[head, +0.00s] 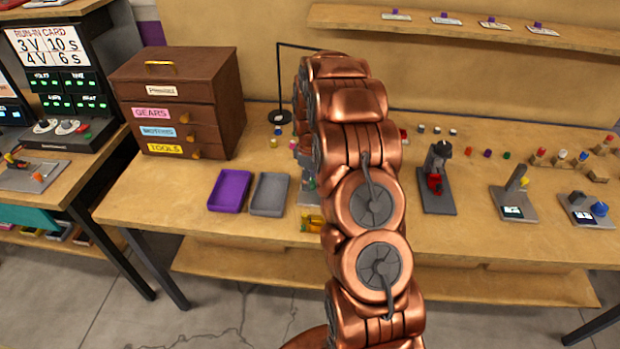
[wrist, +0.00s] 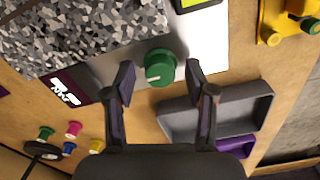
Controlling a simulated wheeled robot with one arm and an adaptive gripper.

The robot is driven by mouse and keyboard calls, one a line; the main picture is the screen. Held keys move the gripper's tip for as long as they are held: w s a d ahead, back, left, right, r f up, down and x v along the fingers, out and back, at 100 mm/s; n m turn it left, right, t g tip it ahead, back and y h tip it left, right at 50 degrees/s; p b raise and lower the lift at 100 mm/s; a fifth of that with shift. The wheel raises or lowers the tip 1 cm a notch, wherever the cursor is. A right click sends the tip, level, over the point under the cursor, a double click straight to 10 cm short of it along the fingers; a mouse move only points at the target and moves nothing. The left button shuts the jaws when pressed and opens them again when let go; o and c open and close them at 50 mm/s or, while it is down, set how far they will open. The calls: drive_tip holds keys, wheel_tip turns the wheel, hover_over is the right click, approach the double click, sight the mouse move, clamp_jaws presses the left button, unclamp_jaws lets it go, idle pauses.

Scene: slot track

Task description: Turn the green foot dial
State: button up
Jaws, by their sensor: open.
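The green dial (wrist: 160,67) is a round knob with a pale pointer mark on its face, fixed to a light metal plate (wrist: 208,57) in the wrist view. My gripper (wrist: 159,80) is open, with one finger on the left and one on the right of the dial. The dial lies between the fingertips or just beyond them; I cannot tell whether either finger touches it. In the head view my copper arm hides most of the dial's device, and my gripper is hidden behind it.
A grey tray (head: 270,193) and a purple tray (head: 229,190) lie to the left. A speckled grey block (wrist: 75,35) stands beside the dial. Small coloured pegs (wrist: 73,129) and a yellow object (wrist: 285,25) are near. A wooden drawer cabinet (head: 182,75) stands further left.

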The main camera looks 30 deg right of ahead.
clamp_jaws()
drive_tip(key=shift+f+m+b, duration=0.1)
drive_tip(key=shift+m+b, duration=0.2)
drive_tip(key=shift+b, duration=0.2)
